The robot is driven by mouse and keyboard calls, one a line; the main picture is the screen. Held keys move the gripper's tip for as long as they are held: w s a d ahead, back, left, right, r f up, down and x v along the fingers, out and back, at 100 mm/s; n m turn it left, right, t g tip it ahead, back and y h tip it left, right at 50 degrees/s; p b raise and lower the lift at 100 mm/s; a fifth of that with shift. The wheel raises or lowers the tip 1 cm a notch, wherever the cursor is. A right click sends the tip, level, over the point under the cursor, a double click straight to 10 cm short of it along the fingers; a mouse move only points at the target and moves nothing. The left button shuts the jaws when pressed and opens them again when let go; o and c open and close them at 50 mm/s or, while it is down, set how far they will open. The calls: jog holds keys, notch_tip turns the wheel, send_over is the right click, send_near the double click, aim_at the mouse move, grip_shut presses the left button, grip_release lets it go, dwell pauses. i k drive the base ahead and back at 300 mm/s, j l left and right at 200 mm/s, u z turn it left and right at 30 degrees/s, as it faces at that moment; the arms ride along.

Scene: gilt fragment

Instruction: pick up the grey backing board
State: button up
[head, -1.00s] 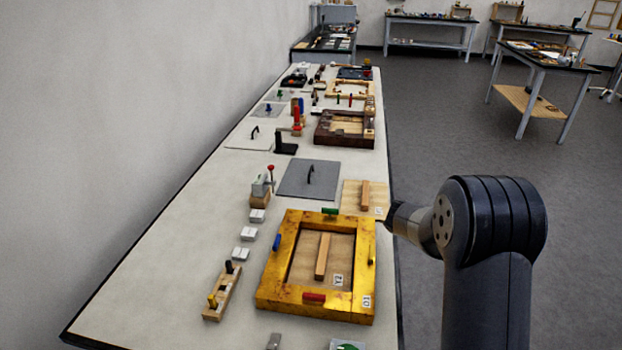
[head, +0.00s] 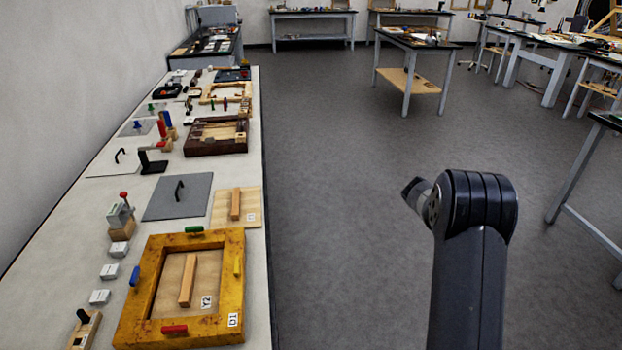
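The grey backing board (head: 165,206) is a flat grey square with a black upright handle (head: 180,188). It lies on the long pale bench at the left of the head view, behind the gilt frame. My arm stands at the right, over the floor, well apart from the board. The dark end piece (head: 413,190) of my arm points up and left. Its fingers cannot be made out, and nothing is seen held there.
A gilt frame (head: 233,287) marked D1 surrounds a wooden panel marked Y2. A small wooden board (head: 249,203) with a wooden bar lies right of the grey board. A dark frame (head: 190,146) lies farther back. Floor (head: 330,230) is clear between bench and arm.

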aim_at(177, 196)
jog(key=i+l+z, duration=0.45)
jog(key=i+l, duration=0.3)
jog(key=i+u, duration=0.4)
jog(key=i+l+u, duration=0.15)
jog(key=i+u, duration=0.45)
jog(key=u, duration=0.25)
jog(key=i+u, duration=0.2)
jog(key=u, duration=0.3)
jog(key=i+l+u, duration=0.1)
jog(key=u, duration=0.35)
jog(key=i+l+u, duration=0.25)
jog(key=u, duration=0.2)
jog(key=i+l+u, duration=0.15)
jog(key=u, duration=0.3)
jog(key=i+l+u, duration=0.15)
jog(key=u, duration=0.35)
jog(key=i+l+u, duration=0.1)
jog(key=l+u, duration=0.15)
jog(key=u, duration=0.2)
jog(key=l+u, duration=0.25)
jog(key=u, duration=0.2)
jog(key=l+u, duration=0.2)
jog(key=i+l+u, duration=0.2)
jog(key=l, duration=0.25)
jog(key=k, duration=0.1)
